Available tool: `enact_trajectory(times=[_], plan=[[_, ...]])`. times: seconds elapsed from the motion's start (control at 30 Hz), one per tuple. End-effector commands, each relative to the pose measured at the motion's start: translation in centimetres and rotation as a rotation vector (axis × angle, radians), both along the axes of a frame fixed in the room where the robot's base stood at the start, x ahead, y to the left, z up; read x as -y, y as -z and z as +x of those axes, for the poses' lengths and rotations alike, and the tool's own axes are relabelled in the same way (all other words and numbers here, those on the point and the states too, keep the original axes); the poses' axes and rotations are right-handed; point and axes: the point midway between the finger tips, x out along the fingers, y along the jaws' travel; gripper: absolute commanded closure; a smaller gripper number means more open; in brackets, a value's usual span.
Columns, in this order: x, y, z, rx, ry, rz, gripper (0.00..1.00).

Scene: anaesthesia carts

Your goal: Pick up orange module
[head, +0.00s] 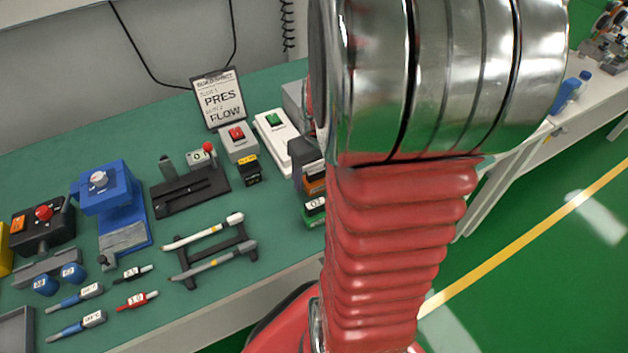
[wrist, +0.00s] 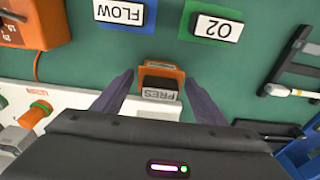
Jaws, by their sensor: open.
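The orange module (wrist: 161,72) lies on the green table top in the wrist view, with a dark block and a pale PRES label on its near side. My gripper (wrist: 159,78) is open, with one dark finger on each side of the module and a gap visible on both sides. In the head view a small part of the orange module (head: 314,187) shows beside my red arm sleeve. My arm hides the rest of it there.
In the wrist view a blue FLOW module (wrist: 124,12) and a green O2 module (wrist: 212,26) lie just beyond. In the head view a build sheet sign (head: 218,98), switch boxes, a blue device (head: 108,190) and a tool rack (head: 213,250) stand to the left.

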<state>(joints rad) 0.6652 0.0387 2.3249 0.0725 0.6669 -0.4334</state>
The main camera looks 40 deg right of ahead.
Motion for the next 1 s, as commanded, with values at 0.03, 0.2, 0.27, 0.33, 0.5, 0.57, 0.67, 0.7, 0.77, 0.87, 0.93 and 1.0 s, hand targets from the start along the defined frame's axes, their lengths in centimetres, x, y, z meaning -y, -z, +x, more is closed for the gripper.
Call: enact_trajectory(times=[0.03,0.2,0.27,0.33,0.5,0.57,0.67,0.7,0.77,0.87,0.93,1.0], plan=[[0.00,-0.01,0.00,0.000,0.000,0.000,0.34],[0.01,-0.02,-0.01,0.000,0.000,0.000,0.34],[0.01,-0.02,-0.01,0.000,0.000,0.000,0.34],[0.02,-0.03,-0.02,0.000,0.000,0.000,0.34],[0.02,-0.03,-0.02,0.000,0.000,0.000,0.43],[0.02,-0.03,-0.02,0.000,0.000,0.000,0.47],[0.02,-0.03,-0.02,0.000,0.000,0.000,0.54],[0.02,-0.03,-0.02,0.000,0.000,0.000,0.57],[0.02,-0.03,-0.03,0.000,0.000,0.000,0.61],[0.02,-0.03,-0.03,0.000,0.000,0.000,0.68],[0.03,-0.05,-0.01,0.000,0.000,0.000,0.68],[0.03,-0.05,-0.01,0.000,0.000,0.000,0.68]])
